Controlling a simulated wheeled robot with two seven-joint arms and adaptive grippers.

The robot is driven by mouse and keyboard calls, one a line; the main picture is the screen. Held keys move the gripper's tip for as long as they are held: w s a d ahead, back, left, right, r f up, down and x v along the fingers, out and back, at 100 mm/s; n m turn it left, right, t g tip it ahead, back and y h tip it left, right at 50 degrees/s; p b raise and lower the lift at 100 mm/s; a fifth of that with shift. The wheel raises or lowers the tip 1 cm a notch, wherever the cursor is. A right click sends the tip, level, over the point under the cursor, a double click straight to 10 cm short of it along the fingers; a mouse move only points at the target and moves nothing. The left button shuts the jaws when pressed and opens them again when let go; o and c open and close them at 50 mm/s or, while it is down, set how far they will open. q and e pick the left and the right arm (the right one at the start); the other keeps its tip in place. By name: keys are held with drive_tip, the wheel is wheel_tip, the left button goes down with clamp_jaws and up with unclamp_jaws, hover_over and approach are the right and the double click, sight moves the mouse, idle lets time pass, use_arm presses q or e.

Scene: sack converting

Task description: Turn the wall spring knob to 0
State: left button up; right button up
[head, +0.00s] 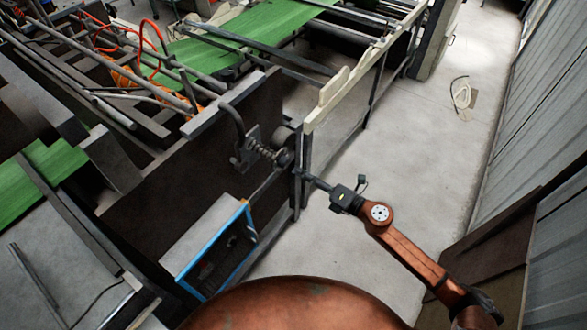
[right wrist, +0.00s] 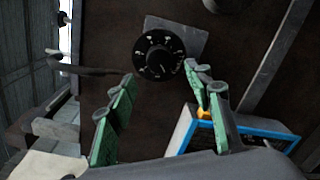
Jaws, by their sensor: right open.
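The wall spring knob (right wrist: 159,55) is a round black dial with pale numerals around its face. It sits on a grey plate on a dark brown panel in the right wrist view. The numerals are too small to read. My left gripper is out of view.
A blue-framed box (head: 222,245) is below the knob; its blue frame (right wrist: 255,132) is close to the right finger in the wrist view. A metal post (head: 301,165) stands beside the knob. Bare floor (head: 425,140) lies to the right.

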drive_tip(key=v, duration=0.6)
drive_tip(key=shift+d+f, duration=0.1)
idle(0.3)
